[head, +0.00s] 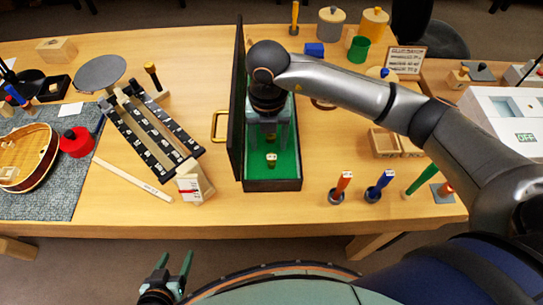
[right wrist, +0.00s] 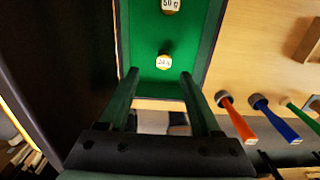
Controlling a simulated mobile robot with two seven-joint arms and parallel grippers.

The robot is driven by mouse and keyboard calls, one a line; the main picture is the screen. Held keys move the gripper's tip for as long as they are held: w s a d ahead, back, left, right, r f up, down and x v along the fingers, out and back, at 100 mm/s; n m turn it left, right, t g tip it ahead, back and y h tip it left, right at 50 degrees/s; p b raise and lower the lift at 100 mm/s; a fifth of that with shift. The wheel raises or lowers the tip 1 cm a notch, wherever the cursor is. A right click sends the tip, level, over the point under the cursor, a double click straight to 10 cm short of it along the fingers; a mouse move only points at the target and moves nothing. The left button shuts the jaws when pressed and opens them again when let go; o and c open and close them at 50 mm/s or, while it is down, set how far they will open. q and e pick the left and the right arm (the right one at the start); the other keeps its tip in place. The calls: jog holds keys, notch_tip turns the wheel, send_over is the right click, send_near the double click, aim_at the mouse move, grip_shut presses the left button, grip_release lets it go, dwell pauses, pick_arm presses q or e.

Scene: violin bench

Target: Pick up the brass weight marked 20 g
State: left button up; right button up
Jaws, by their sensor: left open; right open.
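The brass weight marked 20 g (right wrist: 163,61) stands on the green lining of an open case (right wrist: 187,90) in the right wrist view. In the head view the weight (head: 271,158) shows near the front of the case (head: 273,186). My right gripper (right wrist: 158,75) is open above the case, its two fingers pointing toward the weight, one to each side and short of it. In the head view the right gripper (head: 268,140) reaches down into the case. My left gripper (head: 174,264) is open and empty, in front of the bench's near edge.
A weight marked 50 g (right wrist: 170,5) stands farther back in the case. The dark case lid (head: 237,100) stands upright on the left. A red-and-white box (head: 194,184) stands to the left.

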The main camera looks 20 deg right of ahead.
aim_at(272, 156)
jog(key=f, duration=0.7)
jog(key=shift+w+d+f+p, duration=0.15)
jog(key=shift+d+f+p, duration=0.15)
jog(key=shift+d+p, duration=0.1)
jog(key=shift+c, duration=0.2)
grip_shut()
